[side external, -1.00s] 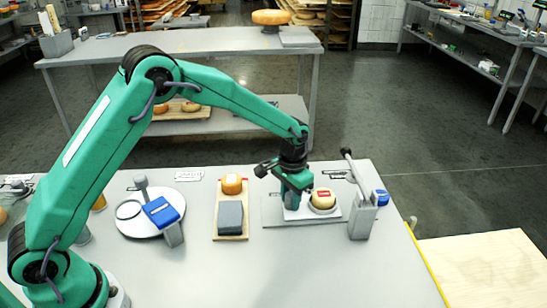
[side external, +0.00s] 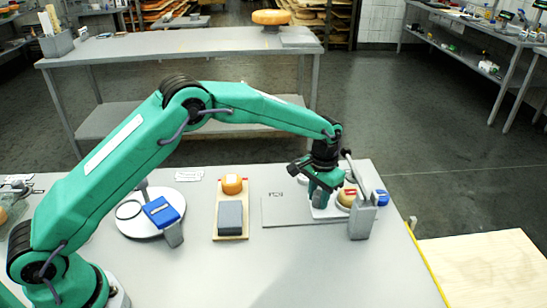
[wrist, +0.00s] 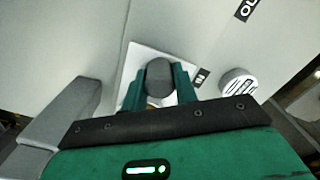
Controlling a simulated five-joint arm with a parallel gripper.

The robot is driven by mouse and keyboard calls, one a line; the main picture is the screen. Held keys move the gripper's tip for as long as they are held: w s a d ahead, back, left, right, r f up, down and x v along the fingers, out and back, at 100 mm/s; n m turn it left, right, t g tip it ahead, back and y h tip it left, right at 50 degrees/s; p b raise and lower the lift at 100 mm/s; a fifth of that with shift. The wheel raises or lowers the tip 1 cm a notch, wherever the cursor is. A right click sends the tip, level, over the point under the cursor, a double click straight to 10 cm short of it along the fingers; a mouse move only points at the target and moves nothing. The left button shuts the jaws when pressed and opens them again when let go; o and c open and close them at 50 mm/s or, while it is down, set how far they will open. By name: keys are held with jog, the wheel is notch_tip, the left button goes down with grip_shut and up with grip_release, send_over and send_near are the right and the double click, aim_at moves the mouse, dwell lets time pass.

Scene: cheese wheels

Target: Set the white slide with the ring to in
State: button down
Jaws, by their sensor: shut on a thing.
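The white slide (side external: 322,213) lies on a grey plate (side external: 290,218) at the right of the bench. A yellow cheese wheel with a red label (side external: 346,197) sits at its right end, partly hidden by a grey post; the ring around it is not clear. My gripper (side external: 321,196) is low over the slide's left part. In the wrist view, my green fingers (wrist: 160,88) are shut on a dark grey knob (wrist: 159,72), with the white slide (wrist: 150,52) showing beneath it.
The grey post with a lever (side external: 362,221) stands close to the right of my gripper. A blue object (side external: 382,197) is beyond it. To the left are a wooden board (side external: 233,238) with an orange cheese and grey block, and a white disc (side external: 135,226) with a blue-topped stand.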

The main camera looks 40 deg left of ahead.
jog(key=shift+w+d+r, duration=0.1)
jog(key=shift+w+d, duration=0.15)
jog(key=c, duration=1.1)
grip_release()
jog(key=shift+s, duration=0.1)
jog(key=shift+a, duration=0.1)
notch_tip(320, 180, up, 7)
jog(key=shift+r, duration=0.35)
jog(key=shift+r, duration=0.1)
